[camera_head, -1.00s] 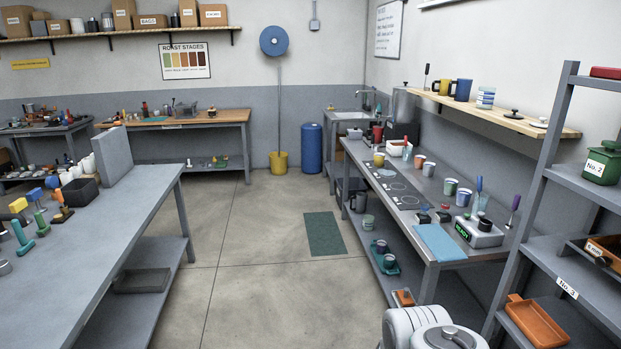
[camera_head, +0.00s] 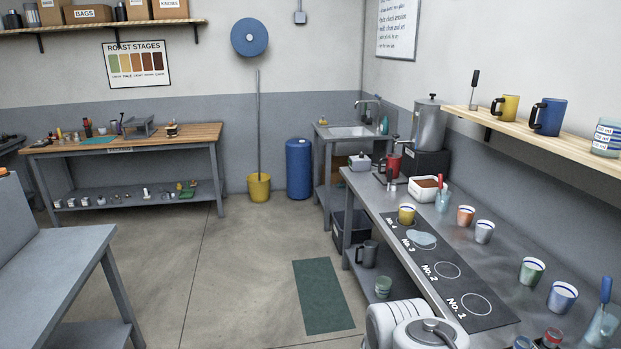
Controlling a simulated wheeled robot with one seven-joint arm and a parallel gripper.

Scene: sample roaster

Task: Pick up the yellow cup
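A small yellow cup (camera_head: 406,215) with a pale rim stands upright at the far end of a dark mat (camera_head: 400,250) on the right-hand counter, by the mark No. 4. A yellow mug (camera_head: 508,107) with a dark handle stands on the wooden wall shelf, beside a blue mug (camera_head: 549,116). My gripper is not in view. Only white, rounded parts of my own body show at the bottom, in front of the counter's near left edge.
On the counter (camera_head: 478,262), orange, white, green and blue-rimmed cups stand right of the mat. A light-blue patch (camera_head: 421,238) lies by No. 3. A white bin (camera_head: 426,188) stands behind the yellow cup. The floor left of the counter is open, with a green mat (camera_head: 323,295).

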